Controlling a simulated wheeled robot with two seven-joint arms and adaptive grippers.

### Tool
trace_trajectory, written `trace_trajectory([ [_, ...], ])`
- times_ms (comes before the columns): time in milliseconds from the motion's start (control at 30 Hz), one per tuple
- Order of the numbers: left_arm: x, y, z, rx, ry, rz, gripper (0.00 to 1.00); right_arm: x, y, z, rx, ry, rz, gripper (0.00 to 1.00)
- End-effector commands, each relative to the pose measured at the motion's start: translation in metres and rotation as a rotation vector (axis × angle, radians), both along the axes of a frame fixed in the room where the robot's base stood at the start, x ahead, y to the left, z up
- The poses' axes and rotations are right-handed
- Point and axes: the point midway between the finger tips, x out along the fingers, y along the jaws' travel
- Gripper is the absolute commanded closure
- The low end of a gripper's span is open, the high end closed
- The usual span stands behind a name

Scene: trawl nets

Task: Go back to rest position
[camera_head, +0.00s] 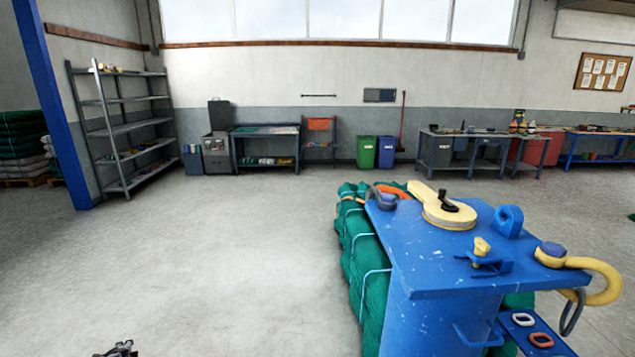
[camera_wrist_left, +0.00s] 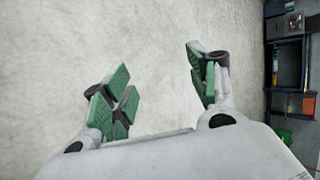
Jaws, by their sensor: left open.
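My left gripper shows in the left wrist view (camera_wrist_left: 160,92) with its two green-padded fingers spread wide. Nothing is between them, and only bare grey floor lies behind. In the head view, a small dark part at the bottom edge, left of centre, appears to be the tip of my left gripper (camera_head: 118,350). It is over open floor, well left of the blue stand and apart from everything. My right gripper is not in either view.
A blue stand (camera_head: 420,262) at the right carries a yellow round fitting (camera_head: 448,215), shackles and small parts. Green netting (camera_head: 362,262) is bundled beside it. Grey shelves (camera_head: 125,125) and workbenches (camera_head: 475,150) line the far wall. The floor (camera_head: 220,250) at left and centre is clear.

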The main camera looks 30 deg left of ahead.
Motion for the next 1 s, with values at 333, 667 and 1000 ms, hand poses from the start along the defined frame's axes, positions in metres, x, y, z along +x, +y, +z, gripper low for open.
trace_trajectory([
  [333, -0.023, -0.056, -0.060, -0.089, 0.001, 0.040, 0.41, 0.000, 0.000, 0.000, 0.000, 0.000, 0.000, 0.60],
  [667, -0.049, -0.162, -0.146, -0.236, 0.002, 0.084, 0.41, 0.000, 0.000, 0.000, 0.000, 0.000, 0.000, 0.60],
  [1000, -0.073, -0.296, -0.223, -0.403, 0.002, 0.135, 0.41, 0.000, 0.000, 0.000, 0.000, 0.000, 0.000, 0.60],
])
